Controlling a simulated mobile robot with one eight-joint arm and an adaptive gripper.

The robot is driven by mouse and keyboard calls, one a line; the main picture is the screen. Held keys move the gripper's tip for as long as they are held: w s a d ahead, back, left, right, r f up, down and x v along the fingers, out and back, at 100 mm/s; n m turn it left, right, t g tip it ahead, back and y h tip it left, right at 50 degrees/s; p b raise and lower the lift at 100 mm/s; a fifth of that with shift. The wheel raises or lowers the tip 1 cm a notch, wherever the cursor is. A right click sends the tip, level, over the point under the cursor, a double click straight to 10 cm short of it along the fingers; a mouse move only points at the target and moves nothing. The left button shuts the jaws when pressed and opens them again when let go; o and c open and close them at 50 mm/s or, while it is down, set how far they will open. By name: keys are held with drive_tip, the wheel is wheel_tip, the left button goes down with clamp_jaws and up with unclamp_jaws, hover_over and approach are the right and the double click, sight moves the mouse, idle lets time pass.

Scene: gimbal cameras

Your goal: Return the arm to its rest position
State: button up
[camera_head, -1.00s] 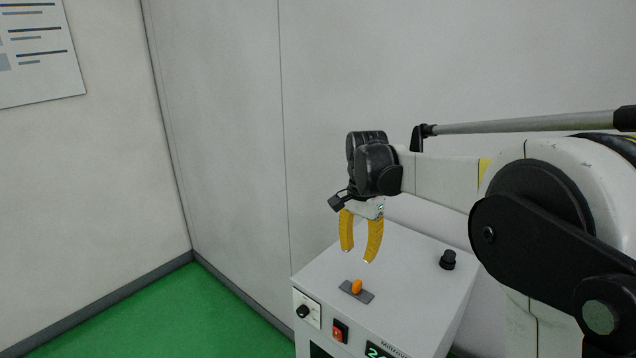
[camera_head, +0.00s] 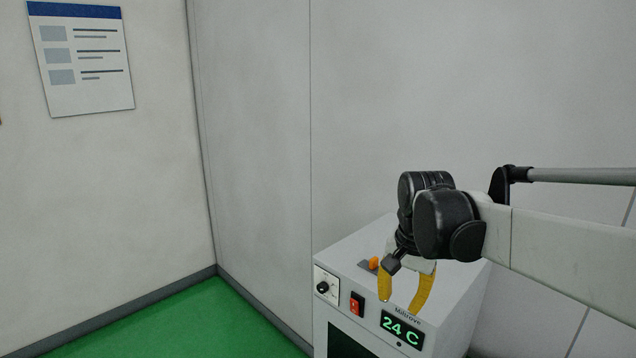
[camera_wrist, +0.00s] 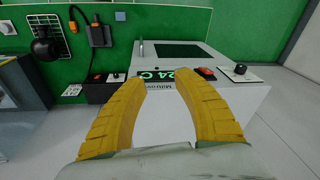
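My gripper (camera_head: 400,305) points down over the front right part of a white cabinet (camera_head: 340,258), near its green "24 C" display (camera_head: 401,330). Its two yellow fingers are apart, with nothing seen between them. In the wrist view the open gripper (camera_wrist: 159,78) also shows both fingers spread, with the white cabinet (camera_wrist: 165,115) beyond them. I cannot tell whether the fingertips touch the cabinet. My arm reaches in from the right in the head view.
The cabinet has an orange lever (camera_head: 374,263), a red switch (camera_head: 357,304) and a black knob (camera_head: 323,287). Pale walls stand behind and to the left, with a poster (camera_head: 82,60). The green floor (camera_head: 190,325) at the lower left is clear.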

drive_tip(key=s+f+n+t+b, duration=0.1)
drive_tip(key=s+f+n+b, duration=0.1)
drive_tip(key=s+f+b, duration=0.4)
drive_tip(key=s+d+f+n+t+b, duration=0.1)
drive_tip(key=s+f+n+t+b, duration=0.1)
drive_tip(key=s+f+b, duration=0.4)
drive_tip(key=s+d+f+n+t+b, duration=0.1)
drive_tip(key=s+f+n+t+b, duration=0.1)
drive_tip(key=s+f+b, duration=0.4)
wheel_tip(320, 180, down, 11)
drive_tip(key=b, duration=0.5)
drive_tip(key=shift+d+b, duration=0.25)
drive_tip(key=shift+b, duration=0.05)
drive_tip(key=shift+s+f, duration=0.1)
idle(0.3)
